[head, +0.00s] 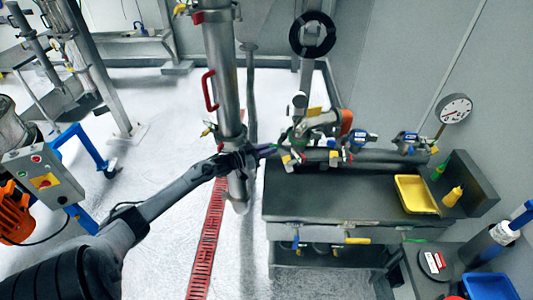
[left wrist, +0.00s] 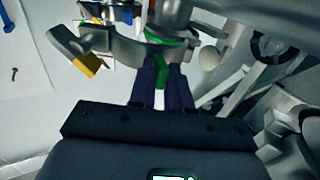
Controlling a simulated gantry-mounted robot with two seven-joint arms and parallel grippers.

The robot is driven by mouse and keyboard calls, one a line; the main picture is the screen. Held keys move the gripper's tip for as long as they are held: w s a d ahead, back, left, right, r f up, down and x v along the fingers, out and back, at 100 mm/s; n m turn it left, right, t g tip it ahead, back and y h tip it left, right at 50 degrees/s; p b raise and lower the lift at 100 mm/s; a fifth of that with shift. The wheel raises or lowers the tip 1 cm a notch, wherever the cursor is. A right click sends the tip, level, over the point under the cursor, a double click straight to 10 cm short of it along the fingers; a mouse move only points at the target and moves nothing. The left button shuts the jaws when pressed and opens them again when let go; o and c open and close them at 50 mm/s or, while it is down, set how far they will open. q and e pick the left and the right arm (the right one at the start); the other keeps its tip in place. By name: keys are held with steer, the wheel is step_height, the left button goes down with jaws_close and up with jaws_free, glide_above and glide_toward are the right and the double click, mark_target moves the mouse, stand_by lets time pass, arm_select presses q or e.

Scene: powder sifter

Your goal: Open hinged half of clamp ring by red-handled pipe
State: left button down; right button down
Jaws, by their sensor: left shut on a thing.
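The metal pipe (head: 222,75) with a red handle (head: 209,90) stands upright left of the bench. My left gripper (head: 268,150) reaches across in front of the pipe to its right side. In the left wrist view a silver clamp ring (left wrist: 137,50) curves around a metal body, with a green part (left wrist: 165,64) low on it. My left gripper (left wrist: 163,72) is shut on this green part of the clamp ring, with its dark fingers on either side. A grey lever with a yellow end (left wrist: 86,63) sticks out on the left. My right gripper does not show.
A dark bench (head: 335,198) stands right of the pipe, with several valves and fittings along its back. A yellow tray (head: 415,194) sits on its right part. A red floor grating (head: 206,250) runs below. A control box (head: 44,172) stands at left.

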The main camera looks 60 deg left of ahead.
arm_select(q)
steer(key=shift+s+a+f+y, duration=0.1)
steer(key=shift+s+a, duration=0.1)
steer(key=shift+a, duration=0.4)
steer(key=shift+s+a+f+y, duration=0.1)
steer(key=shift+s+a, duration=0.05)
steer(key=shift+a, duration=0.45)
steer(key=shift+s+a+f+y, duration=0.1)
steer(key=shift+s+a, duration=0.1)
steer(key=shift+a, duration=0.4)
steer(key=c, duration=1.3)
jaws_free()
steer(key=shift+f, duration=0.1)
steer(key=shift+o, duration=0.6)
steer(key=shift+w+d, duration=0.1)
steer(key=shift+w, duration=0.2)
steer(key=shift+d, duration=0.1)
steer(key=shift+r, duration=0.25)
